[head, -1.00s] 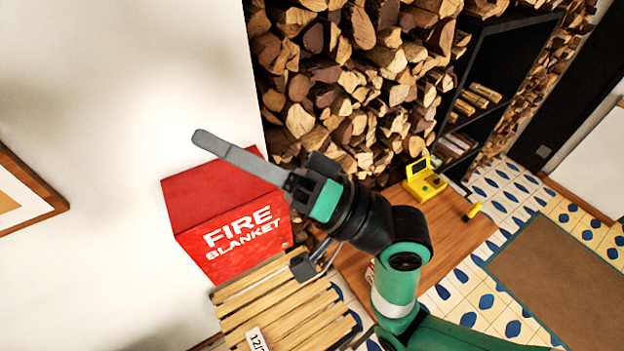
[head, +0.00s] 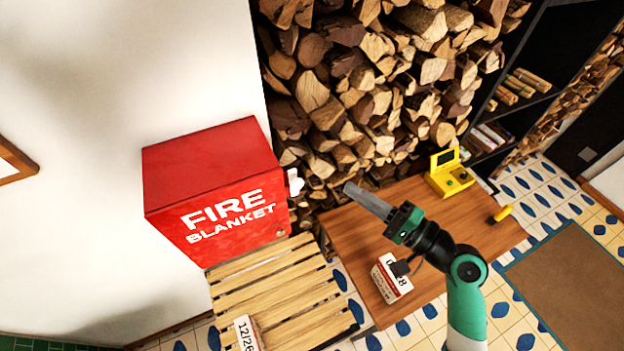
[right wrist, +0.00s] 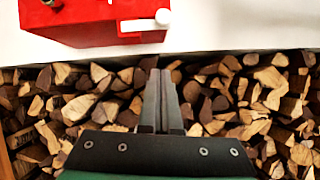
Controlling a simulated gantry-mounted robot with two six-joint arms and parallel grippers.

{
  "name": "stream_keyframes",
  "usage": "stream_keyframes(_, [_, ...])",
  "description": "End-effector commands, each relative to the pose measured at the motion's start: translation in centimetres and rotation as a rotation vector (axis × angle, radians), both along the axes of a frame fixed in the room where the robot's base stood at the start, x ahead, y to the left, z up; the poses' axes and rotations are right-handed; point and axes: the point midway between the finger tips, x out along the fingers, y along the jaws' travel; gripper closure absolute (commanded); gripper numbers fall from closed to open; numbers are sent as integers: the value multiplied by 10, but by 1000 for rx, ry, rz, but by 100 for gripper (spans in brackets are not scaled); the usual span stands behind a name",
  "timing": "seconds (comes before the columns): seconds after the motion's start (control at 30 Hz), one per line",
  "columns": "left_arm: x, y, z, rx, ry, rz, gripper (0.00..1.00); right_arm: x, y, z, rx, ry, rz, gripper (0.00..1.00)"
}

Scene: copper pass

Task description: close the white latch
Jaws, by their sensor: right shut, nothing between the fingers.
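A red box (head: 215,185) lettered "FIRE BLANKET" stands against the white wall. The white latch (head: 294,182) sticks out from its right side in the head view. In the right wrist view the latch (right wrist: 145,23) is a white bar with a rounded end, on the red box (right wrist: 85,20) near the top edge. My right gripper (head: 352,191) is shut and empty, right of the latch and apart from it. Its two closed fingers (right wrist: 159,75) point toward the wall, below the latch in the wrist view. My left gripper is out of view.
Stacked firewood (head: 375,90) fills the space behind and right of the box. A slatted wooden surface (head: 270,290) with a label card lies below the box. A wooden table (head: 350,240) holds a yellow device (head: 449,177) and a white-and-red card box (head: 391,278).

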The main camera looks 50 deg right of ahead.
Motion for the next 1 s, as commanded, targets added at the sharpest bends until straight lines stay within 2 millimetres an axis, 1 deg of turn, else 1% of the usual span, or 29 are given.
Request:
stream_keyframes(0.17, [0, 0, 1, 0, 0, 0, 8, 18, 2, 2, -2, -1, 5, 100])
stream_keyframes(0.27, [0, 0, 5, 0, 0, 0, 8, 37, 4, 5, -1, 0, 7, 100])
stream_keyframes(0.5, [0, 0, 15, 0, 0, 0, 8, 90, 8, 9, -2, -1, 5, 100])
stream_keyframes(0.57, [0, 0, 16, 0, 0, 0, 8, 102, 9, 10, -1, -2, 5, 100])
stream_keyframes(0.6, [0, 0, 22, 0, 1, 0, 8, 96, 18, 11, 0, 3, 6, 100])
stream_keyframes(0.7, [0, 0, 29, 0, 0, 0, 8, 89, 32, 12, -1, 2, 4, 100])
stream_keyframes(0.8, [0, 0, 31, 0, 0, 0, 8, 84, 40, 11, 0, 3, 2, 100])
stream_keyframes(1.0, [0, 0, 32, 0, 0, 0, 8, 82, 44, 11, -1, -1, 0, 100])
